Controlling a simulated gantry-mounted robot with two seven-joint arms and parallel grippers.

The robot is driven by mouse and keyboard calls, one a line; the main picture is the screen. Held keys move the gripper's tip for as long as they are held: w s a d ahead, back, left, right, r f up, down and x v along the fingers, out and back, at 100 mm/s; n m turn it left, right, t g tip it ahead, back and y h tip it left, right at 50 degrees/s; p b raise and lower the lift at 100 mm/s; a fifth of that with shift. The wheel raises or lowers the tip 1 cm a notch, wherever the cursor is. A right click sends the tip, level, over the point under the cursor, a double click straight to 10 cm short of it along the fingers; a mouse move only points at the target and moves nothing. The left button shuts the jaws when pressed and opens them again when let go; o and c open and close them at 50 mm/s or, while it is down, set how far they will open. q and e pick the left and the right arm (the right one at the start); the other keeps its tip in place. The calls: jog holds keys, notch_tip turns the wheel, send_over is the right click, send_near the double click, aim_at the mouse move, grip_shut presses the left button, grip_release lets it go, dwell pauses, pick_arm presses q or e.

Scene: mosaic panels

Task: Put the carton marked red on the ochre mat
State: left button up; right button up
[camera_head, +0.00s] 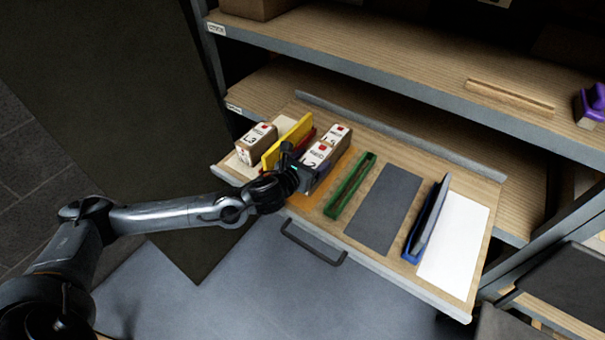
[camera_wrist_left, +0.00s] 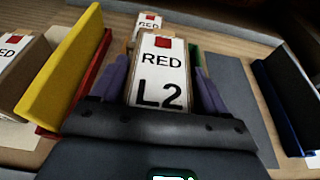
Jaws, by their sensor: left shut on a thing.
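My left gripper (camera_head: 306,168) is shut on a carton marked RED and L2 (camera_head: 319,153). In the left wrist view the carton (camera_wrist_left: 158,95) stands between the purple fingers of my gripper (camera_wrist_left: 160,80), its label facing the camera. It is over or on the ochre mat (camera_head: 325,190); I cannot tell whether it touches. A second carton, L1 (camera_head: 338,133), stands just behind it, also with a red mark (camera_wrist_left: 149,22). A third, L3 (camera_head: 258,140), stands left on a beige mat (camera_head: 238,168) and reads RED in the wrist view (camera_wrist_left: 14,66). My right gripper is out of view.
A yellow panel (camera_head: 285,143) in a red holder stands just left of my gripper. A green frame (camera_head: 343,200), a bare grey mat (camera_head: 384,208), a blue holder with a dark panel (camera_head: 428,222) and a bare white mat (camera_head: 455,245) lie to the right. A shelf (camera_head: 400,62) overhangs behind.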

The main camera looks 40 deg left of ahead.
pick_arm(q)
jog(key=shift+s+a+f, duration=0.25)
jog(key=shift+a+f, duration=0.1)
jog(key=shift+a, duration=0.25)
jog(key=shift+s+a+f, duration=0.2)
jog(key=shift+a+f, duration=0.15)
jog(key=shift+a, duration=0.25)
jog(key=shift+f+b, duration=1)
jog(key=shift+f, duration=1)
jog(key=shift+f, duration=0.2)
jog(key=o, duration=1.7)
jog(key=shift+r, duration=0.2)
jog(key=p+v, duration=0.1)
jog(key=v, duration=1.1)
jog(key=shift+f+p, duration=0.15)
jog(key=shift+p, duration=0.2)
